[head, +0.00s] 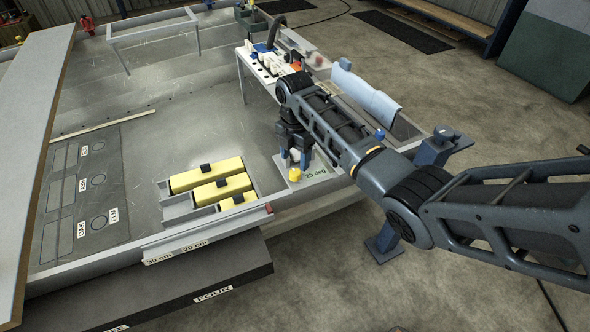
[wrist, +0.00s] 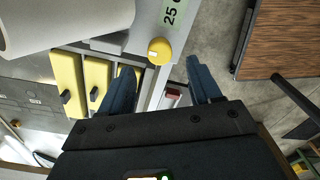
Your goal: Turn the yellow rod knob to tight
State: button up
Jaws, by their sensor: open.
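The yellow rod knob (head: 295,174) sits on a pale plate at the right edge of the metal bench, beside a green label (head: 318,172). In the wrist view the round knob (wrist: 160,50) shows a small white mark on its left side. My gripper (head: 294,157) points down just above the knob, fingers apart. In the wrist view my open gripper (wrist: 160,78) has one blue finger on each side, with the knob beyond the gap between the tips. Nothing is held. I cannot tell whether a finger touches the knob.
Yellow blocks (head: 212,182) with black grips lie in a slotted holder left of the knob. A rail (head: 205,235) marked 30 cm and 20 cm runs in front, with a red end (head: 268,208). A white stand with small items (head: 268,62) is behind my arm. Bare bench lies behind the blocks.

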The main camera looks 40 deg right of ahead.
aim_at(295, 172)
notch_tip(295, 172, down, 6)
jog(key=shift+r, duration=0.15)
jog(key=shift+c, duration=0.2)
jog(key=c, duration=1)
